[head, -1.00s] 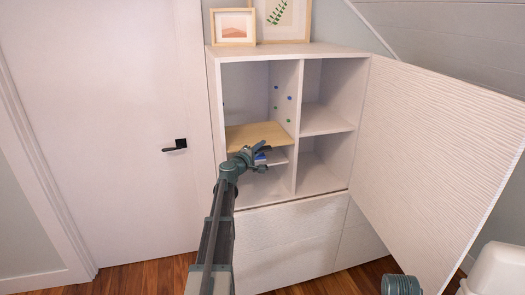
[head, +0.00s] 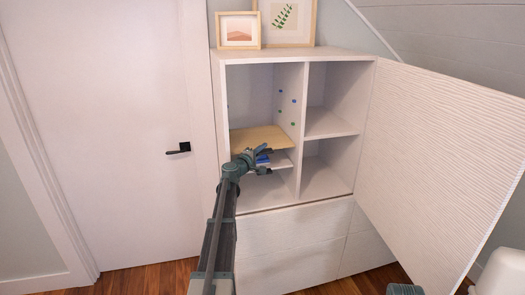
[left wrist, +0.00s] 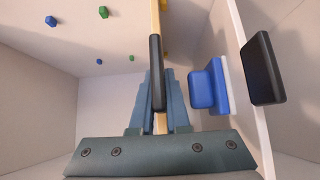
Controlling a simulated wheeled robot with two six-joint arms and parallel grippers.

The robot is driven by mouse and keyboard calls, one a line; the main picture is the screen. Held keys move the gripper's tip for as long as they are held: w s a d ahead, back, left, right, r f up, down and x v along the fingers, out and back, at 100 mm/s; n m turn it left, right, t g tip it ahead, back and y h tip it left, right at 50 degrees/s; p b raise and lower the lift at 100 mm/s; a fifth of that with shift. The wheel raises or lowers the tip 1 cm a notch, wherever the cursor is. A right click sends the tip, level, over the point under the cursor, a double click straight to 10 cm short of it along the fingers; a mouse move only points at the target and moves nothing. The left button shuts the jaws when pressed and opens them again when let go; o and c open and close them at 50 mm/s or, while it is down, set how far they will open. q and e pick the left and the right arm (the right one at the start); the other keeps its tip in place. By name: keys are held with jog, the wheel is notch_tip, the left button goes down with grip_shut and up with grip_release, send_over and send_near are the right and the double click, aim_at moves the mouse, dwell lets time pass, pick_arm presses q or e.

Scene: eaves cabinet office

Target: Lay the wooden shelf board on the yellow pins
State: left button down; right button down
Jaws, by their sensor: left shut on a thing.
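The wooden shelf board (head: 262,136) lies roughly level in the upper left bay of the white cabinet, above a white shelf. My left gripper (head: 257,158) is at its front edge and shut on it. In the left wrist view the board (left wrist: 156,18) shows edge-on between the gripper's fingers (left wrist: 160,95). A small yellow spot, likely a yellow pin (left wrist: 166,58), shows close beside the board. I cannot tell whether the board rests on it. The other yellow pins are hidden or too small to see.
Blue pins (head: 294,101) and green pins (head: 293,124) dot the bay's wall above the board. A blue object (left wrist: 205,88) sits just below the board, near the white shelf (left wrist: 236,60). The open cabinet door (head: 440,150) stands at the right. Framed pictures (head: 238,30) stand on top.

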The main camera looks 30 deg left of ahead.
pick_arm(q)
jog(key=c, duration=0.8)
grip_release()
jog(key=s, duration=1.4)
jog(key=shift+d, duration=0.3)
jog(key=shift+w, duration=0.1)
